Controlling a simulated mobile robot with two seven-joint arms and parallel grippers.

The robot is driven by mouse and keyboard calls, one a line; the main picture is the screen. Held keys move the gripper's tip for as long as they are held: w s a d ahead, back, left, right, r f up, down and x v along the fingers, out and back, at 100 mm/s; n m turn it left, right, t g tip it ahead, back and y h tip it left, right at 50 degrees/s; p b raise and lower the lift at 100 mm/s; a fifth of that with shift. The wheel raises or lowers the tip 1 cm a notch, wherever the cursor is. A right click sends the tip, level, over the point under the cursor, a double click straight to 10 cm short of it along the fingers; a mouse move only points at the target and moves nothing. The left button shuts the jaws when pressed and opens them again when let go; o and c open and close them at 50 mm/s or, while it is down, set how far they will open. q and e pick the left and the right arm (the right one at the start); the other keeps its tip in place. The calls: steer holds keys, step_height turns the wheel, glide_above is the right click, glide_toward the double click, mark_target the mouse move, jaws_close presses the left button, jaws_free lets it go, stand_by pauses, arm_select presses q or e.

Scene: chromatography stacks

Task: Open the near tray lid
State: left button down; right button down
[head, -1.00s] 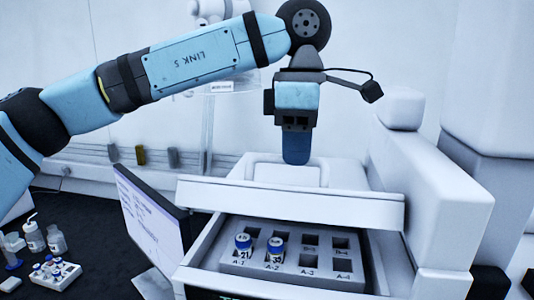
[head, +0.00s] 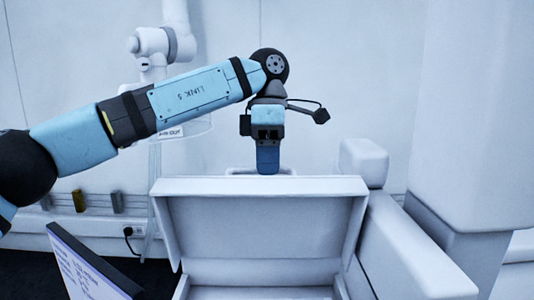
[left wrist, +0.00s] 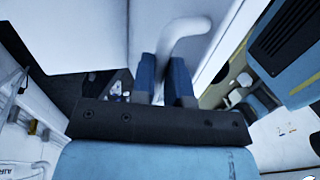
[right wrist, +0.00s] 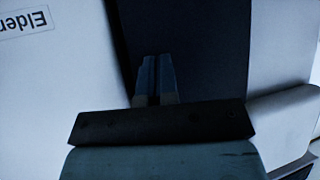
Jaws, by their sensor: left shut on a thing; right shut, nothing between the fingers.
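The near tray lid (head: 262,226) is white and stands raised, its hollow underside facing me in the head view. My left gripper (head: 267,172) is behind the lid's top edge. In the left wrist view, the left gripper (left wrist: 164,82) is shut on the lid's curved white handle (left wrist: 183,38), which passes between its blue fingers. The tray body shows only as a white rim (head: 262,292) at the bottom of the head view; its inside is out of frame. My right gripper (right wrist: 156,80) shows only in the right wrist view, shut and empty.
A monitor (head: 88,265) stands left of the tray. A white block-like housing (head: 410,250) runs along the right side, with a tall white column (head: 465,110) beyond. A white robot arm (head: 160,45) is at the back. A dark panel (right wrist: 190,45) lies ahead of the right gripper.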

arm_select(q)
steer(key=w+g+p, duration=0.1)
steer(key=w+f, duration=0.1)
steer(key=w, duration=0.1)
steer(key=shift+f+g+p, duration=0.15)
steer(key=shift+g+p, duration=0.2)
steer(key=shift+g, duration=0.05)
arm_select(e)
steer(key=shift+s+r+m, duration=0.1)
steer(key=shift+r+m, duration=0.3)
steer(key=shift+r, duration=0.15)
steer(key=shift+w, duration=0.25)
arm_select(q)
steer(key=c, duration=1.1)
jaws_free()
steer(key=shift+w+v, duration=0.15)
steer(key=shift+v, duration=1.75)
steer(key=shift+w+v, duration=0.15)
steer(key=shift+v, duration=1.75)
